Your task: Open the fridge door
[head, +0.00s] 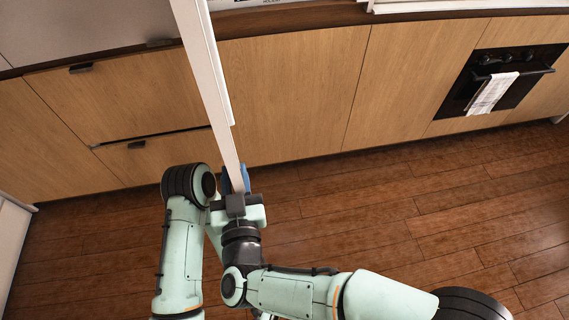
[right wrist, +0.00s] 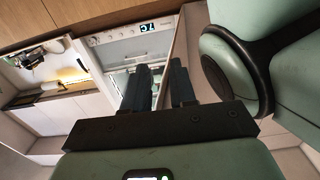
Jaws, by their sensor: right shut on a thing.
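The white fridge door (head: 207,75) shows nearly edge-on in the head view, standing out from the cabinet line toward me. My right gripper (head: 236,198) is at the door's near lower end and is shut on its edge. In the right wrist view the two dark fingers (right wrist: 163,85) point up at the door panel (right wrist: 187,45). Beside it the lit white fridge interior (right wrist: 122,48) shows, with a small display at its top, so the door stands open. My left arm is folded left of the door; its gripper cannot be made out.
Wooden cabinets (head: 290,90) run behind the door, with a drawer (head: 160,155) at the left. A black oven (head: 480,85) with a towel (head: 492,93) is at the right. The wooden floor (head: 400,210) at the right is clear.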

